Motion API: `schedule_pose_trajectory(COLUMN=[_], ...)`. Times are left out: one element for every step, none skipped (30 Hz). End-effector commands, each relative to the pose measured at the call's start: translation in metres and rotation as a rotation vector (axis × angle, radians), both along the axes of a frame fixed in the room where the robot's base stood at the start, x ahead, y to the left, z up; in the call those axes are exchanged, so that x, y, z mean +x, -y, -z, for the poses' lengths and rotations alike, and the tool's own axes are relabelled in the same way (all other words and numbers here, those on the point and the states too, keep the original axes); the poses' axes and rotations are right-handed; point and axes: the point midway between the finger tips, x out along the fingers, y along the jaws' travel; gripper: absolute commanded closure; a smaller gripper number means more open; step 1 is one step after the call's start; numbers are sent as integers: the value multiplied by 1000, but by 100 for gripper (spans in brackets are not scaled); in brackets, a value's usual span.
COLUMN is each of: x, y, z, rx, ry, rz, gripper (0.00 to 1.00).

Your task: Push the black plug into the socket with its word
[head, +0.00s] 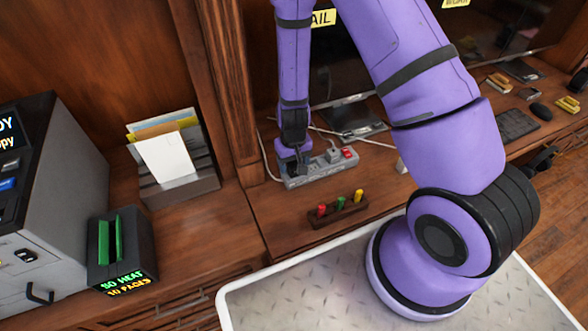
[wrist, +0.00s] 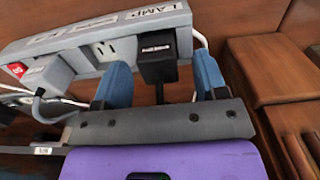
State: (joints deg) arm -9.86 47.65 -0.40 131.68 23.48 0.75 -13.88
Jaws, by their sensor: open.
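A grey power strip (head: 318,176) lies on the wooden desk; its side carries words too small to read from the head view. In the wrist view the strip (wrist: 75,48) has a LAMP label (wrist: 150,13) near its right end. The black plug (wrist: 157,58) sits at the socket by that label, its cord running down toward my gripper (wrist: 160,82). I cannot tell how deep it is in. My gripper is open, with one blue finger on each side of the plug, apart from it.
A light grey plug (wrist: 45,75) and a red switch (wrist: 16,69) are farther left on the strip, with an empty socket (wrist: 103,50) between. A wooden holder (head: 337,208) with red, green and yellow pieces stands in front. A letter rack (head: 180,190) stands left; white cables lie behind.

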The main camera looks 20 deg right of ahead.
Motion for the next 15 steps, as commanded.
schedule_pose_trajectory(x=[0,0,0,0,0,0,0,0,0,0,0,0,0,0,0], y=[0,0,0,0,0,0,0,0,0,0,0,0,0,0,0], z=[4,6,7,8,9,9,9,9,9,9,8,8,8,8,8], rx=[0,0,0,0,0,0,0,0,0,0,0,0,0,0,0], ry=[-1,-1,0,0,0,1,1,1,1,1,1,1,1,1,1], rz=[1,1,1,1,1,1,1,1,0,1,0,0,0,0,0], gripper=[34,34,34,34,34,34,34,34,34,34,34,41,48,55,64])
